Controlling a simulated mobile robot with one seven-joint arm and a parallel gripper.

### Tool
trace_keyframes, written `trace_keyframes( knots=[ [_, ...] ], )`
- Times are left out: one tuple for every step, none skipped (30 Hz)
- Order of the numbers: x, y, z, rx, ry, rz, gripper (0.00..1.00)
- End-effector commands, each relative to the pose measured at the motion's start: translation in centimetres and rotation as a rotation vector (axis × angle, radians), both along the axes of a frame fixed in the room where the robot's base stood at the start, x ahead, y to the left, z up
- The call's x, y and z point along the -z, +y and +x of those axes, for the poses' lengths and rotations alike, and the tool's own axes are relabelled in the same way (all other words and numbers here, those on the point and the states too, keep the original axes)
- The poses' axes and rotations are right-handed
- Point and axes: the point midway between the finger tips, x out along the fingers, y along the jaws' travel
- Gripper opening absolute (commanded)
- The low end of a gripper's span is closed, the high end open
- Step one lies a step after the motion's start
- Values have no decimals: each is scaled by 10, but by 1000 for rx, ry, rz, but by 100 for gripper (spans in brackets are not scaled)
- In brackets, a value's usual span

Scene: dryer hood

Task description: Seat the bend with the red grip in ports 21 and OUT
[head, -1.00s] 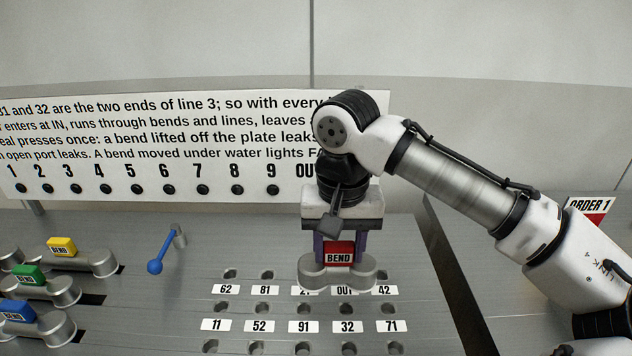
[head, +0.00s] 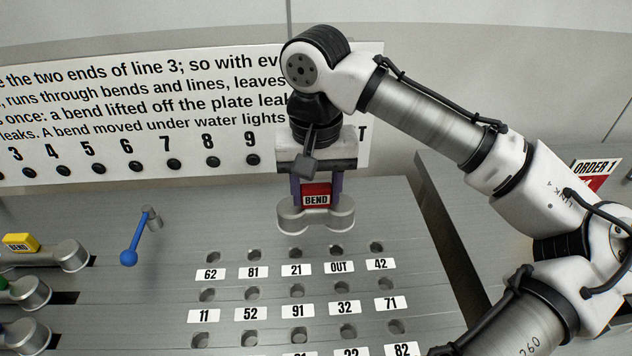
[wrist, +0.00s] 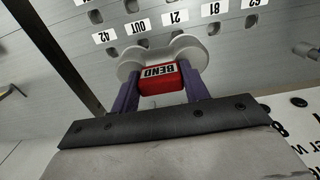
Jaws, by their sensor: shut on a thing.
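My gripper (head: 316,196) is shut on the red grip (head: 316,190) of a grey two-ended bend, labelled BEND. The bend's two round ends (head: 291,218) hang clear of the plate, side by side, upright. In the head view, port 21 (head: 296,250) and port OUT (head: 337,248) show as open holes just below the bend. Their labels, 21 (head: 296,269) and OUT (head: 339,267), are readable. In the wrist view the bend (wrist: 133,62) lies across the row beside the OUT and 21 labels (wrist: 174,18) and hides the holes under it.
Other bends with yellow (head: 20,242), green and blue grips stand at the left. A blue-handled lever (head: 140,240) stands on the deck. A lettered sign panel (head: 130,115) with numbered black knobs rises behind. Several empty labelled ports fill the plate.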

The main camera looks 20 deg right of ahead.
Motion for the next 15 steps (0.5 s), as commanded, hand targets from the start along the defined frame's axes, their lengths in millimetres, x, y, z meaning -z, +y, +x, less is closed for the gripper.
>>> trace_keyframes(
  knots=[
    [7, 0, 0, 0, 0, 1, 0],
    [10, 0, 0, 0, 0, 1, 0],
    [14, 0, 0, -1, 0, 1, 0],
    [17, 0, 0, -1, 1, 1, 0],
    [20, 0, 0, -1, 1, 1, 0],
    [24, 0, 0, -1, 0, 1, 0],
    [27, 0, 0, -1, 0, 1, 0],
    [30, 0, 0, -1, 0, 0, 0],
    [34, 0, 0, -1, 0, 0, 0],
    [37, 0, 0, -1, 0, 0, 0],
    [39, 0, 0, -1, 0, 0, 0],
    [42, 0, 0, -1, 0, 0, 0],
    [45, 0, 0, 0, 0, 1, 0],
    [47, 0, 0, 0, 0, 0, 0],
    [49, 0, 0, 0, 0, 0, 0]
  ],
)
